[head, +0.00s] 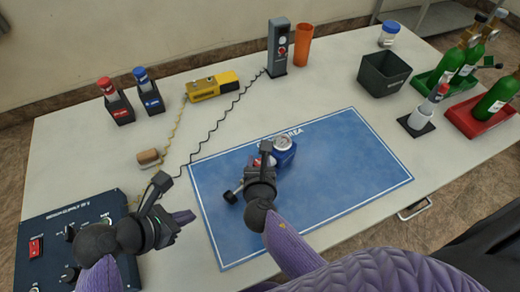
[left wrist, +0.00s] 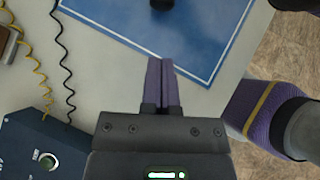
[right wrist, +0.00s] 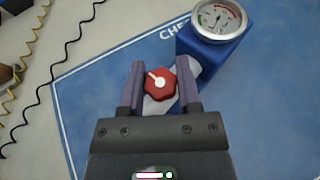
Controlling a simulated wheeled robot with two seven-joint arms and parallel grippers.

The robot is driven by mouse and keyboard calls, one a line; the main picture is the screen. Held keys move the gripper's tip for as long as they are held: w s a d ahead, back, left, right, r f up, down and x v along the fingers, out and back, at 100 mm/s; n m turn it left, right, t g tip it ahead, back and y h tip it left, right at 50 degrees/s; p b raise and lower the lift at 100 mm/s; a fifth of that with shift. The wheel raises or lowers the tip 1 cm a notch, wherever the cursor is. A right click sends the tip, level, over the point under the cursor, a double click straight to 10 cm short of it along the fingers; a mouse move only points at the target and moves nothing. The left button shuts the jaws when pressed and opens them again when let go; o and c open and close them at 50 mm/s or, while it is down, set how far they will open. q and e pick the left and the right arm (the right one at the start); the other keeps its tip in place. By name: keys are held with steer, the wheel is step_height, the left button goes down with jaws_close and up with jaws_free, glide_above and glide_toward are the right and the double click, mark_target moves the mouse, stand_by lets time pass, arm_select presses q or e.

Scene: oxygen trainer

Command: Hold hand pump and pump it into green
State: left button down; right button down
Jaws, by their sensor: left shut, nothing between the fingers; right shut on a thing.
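The hand pump lies on the blue mat, with a blue body (right wrist: 215,55), a round gauge (right wrist: 218,18), a red knob (right wrist: 159,82) and a black handle end (head: 230,197). The gauge face has green and red zones; I cannot read the needle surely. My right gripper (right wrist: 160,90) is shut on the hand pump, with its fingers on either side at the red knob. In the head view my right gripper hides the pump's middle. My left gripper (left wrist: 162,75) is shut and empty, left of the mat's near-left edge, apart from the pump.
The blue mat (head: 350,160) is otherwise clear. A control box (head: 50,235) with knobs stands at the near left. A yellow tool (head: 212,86) and a grey device (head: 278,48) trail coiled cords across the table's left.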

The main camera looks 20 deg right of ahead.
mark_target(227, 203)
stand_by(0.3)
arm_select(q)
steer(key=a, duration=0.1)
steer(key=s+a, duration=0.1)
steer(key=a, duration=0.1)
steer(key=shift+s+a, duration=0.2)
steer(key=shift+s, duration=0.1)
steer(key=x, duration=1)
steer(key=shift+w+d, duration=0.15)
steer(key=shift+d, duration=0.1)
steer(key=shift+w+d, duration=0.25)
steer(key=shift+d, duration=0.3)
steer(key=shift+w+d, duration=0.25)
steer(key=shift+d, duration=0.3)
steer(key=shift+w+d, duration=0.25)
steer(key=shift+d, duration=0.25)
steer(key=shift+d, duration=0.1)
